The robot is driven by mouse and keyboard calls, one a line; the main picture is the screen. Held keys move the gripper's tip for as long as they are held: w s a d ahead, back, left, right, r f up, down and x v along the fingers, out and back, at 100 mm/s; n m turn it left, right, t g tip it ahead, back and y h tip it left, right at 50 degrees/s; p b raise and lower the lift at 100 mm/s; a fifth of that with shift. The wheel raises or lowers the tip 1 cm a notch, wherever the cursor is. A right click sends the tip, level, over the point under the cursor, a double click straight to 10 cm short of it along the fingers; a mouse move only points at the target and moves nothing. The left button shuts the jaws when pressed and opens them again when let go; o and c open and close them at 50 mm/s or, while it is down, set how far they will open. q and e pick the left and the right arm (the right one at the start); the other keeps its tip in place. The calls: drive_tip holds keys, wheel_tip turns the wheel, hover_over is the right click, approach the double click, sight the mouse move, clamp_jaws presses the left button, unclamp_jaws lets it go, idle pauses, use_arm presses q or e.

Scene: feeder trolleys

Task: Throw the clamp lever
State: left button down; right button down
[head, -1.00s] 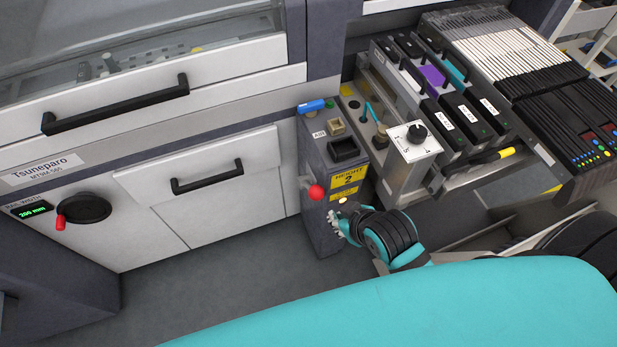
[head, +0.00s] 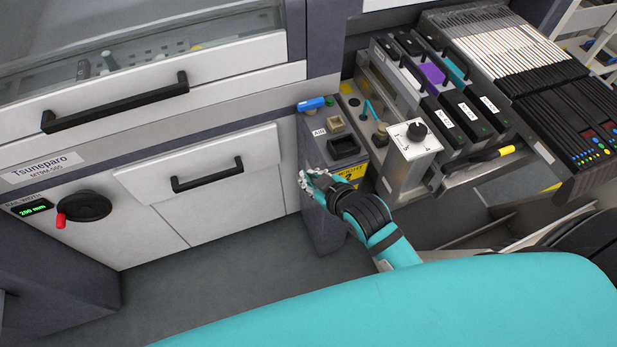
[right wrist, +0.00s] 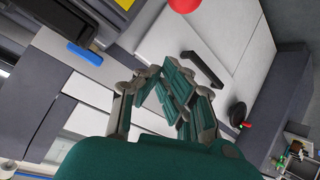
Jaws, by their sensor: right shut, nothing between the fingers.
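The clamp lever's red ball knob (right wrist: 184,5) shows at the top edge of the right wrist view, cut off by the frame. In the head view it is hidden behind my right gripper (head: 309,182). That gripper is in front of the left side of the grey pedestal (head: 325,228), at the height where the knob was seen. In the right wrist view my right gripper (right wrist: 178,88) is shut and empty, its fingers below the red knob in the picture. Whether it touches the lever cannot be told. My left gripper is not in view.
A trolley with feeders (head: 510,60) and a white knob box (head: 413,148) stands right. Cabinet doors with a black handle (head: 207,175) are left. Floor (head: 240,285) in front is clear.

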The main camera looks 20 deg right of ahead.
drive_tip(key=w+f, duration=0.4)
drive_tip(key=f, duration=0.2)
drive_tip(key=shift+d+f+p, duration=0.2)
drive_tip(key=shift+f+p, duration=0.1)
drive_tip(key=shift+f, duration=0.05)
drive_tip(key=shift+s, duration=0.1)
